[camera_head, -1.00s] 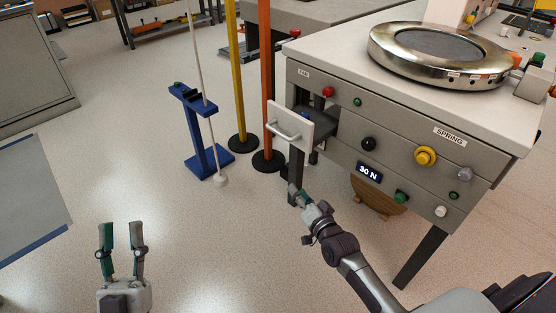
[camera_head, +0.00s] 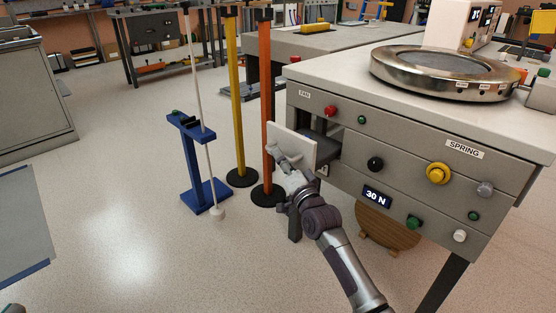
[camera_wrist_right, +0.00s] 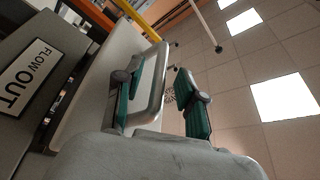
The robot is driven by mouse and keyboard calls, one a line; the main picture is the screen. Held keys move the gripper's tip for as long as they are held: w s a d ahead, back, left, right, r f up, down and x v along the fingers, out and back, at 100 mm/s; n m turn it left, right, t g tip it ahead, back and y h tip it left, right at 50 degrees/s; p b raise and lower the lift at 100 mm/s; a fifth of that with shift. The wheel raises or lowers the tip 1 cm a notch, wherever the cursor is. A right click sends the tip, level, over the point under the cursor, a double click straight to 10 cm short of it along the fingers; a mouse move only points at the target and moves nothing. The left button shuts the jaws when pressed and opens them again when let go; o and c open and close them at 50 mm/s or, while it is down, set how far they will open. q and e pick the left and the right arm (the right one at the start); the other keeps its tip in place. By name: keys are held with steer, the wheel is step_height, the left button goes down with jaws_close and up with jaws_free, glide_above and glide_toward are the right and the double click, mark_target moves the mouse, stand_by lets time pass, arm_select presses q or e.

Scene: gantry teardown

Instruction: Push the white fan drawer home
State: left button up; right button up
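The white fan drawer (camera_head: 294,139) stands pulled out from the left end of the grey cabinet, with a dark gap behind its front panel. My right gripper (camera_head: 281,158) is at the drawer's front handle. In the right wrist view, the white handle (camera_wrist_right: 157,82) lies between the fingers of the right gripper (camera_wrist_right: 161,70). The fingers are apart. Only a small tip, probably of my left gripper (camera_head: 12,309), shows at the bottom left corner.
The grey cabinet (camera_head: 410,150) has several knobs and a "30 N" display (camera_head: 377,196). Orange (camera_head: 267,110) and yellow (camera_head: 237,110) posts stand close left of the drawer, beside a blue stand (camera_head: 195,165). The floor in front is clear.

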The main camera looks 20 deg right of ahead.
steer(key=shift+b+x, duration=0.3)
steer(key=shift+x, duration=1)
jaws_close()
